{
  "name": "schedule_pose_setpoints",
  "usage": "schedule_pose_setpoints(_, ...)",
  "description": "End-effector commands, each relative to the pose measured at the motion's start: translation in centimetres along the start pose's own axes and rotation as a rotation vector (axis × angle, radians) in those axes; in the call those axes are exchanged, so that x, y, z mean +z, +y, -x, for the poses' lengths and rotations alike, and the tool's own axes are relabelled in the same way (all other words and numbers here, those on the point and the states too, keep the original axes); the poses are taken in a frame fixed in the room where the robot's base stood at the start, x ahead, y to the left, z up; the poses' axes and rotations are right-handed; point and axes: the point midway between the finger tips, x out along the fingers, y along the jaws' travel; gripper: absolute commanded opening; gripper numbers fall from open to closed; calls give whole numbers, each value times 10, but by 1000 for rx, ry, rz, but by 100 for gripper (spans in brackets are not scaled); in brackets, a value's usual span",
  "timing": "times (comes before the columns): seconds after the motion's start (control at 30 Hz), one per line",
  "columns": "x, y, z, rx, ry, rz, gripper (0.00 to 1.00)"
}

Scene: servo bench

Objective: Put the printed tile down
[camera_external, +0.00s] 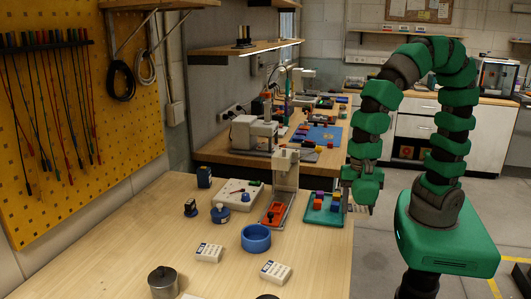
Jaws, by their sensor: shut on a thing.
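My gripper (359,207) points down just right of the teal tray (312,216), above the right edge of the wooden bench. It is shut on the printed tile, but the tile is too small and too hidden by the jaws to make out. The tray holds several small red, purple and yellow-orange blocks. I cannot tell whether the gripper touches the tray's rim.
Left of the tray are an orange-red tray (276,213) by a grey upright stand, a blue ring dish (256,238) and a white board (238,193). Two white boxes (209,252) and a metal pot (163,282) stand nearer. Bare bench (120,255) lies left.

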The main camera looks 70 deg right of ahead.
Motion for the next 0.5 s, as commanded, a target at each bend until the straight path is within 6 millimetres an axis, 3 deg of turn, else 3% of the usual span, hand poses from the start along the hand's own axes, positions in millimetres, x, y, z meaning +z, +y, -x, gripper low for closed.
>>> schedule_pose_setpoints(0.1, -2, 36, 18, 15, 2, -93, 32)
schedule_pose_setpoints(0.5, 17, 145, 80, 51, -1, -421, 32)
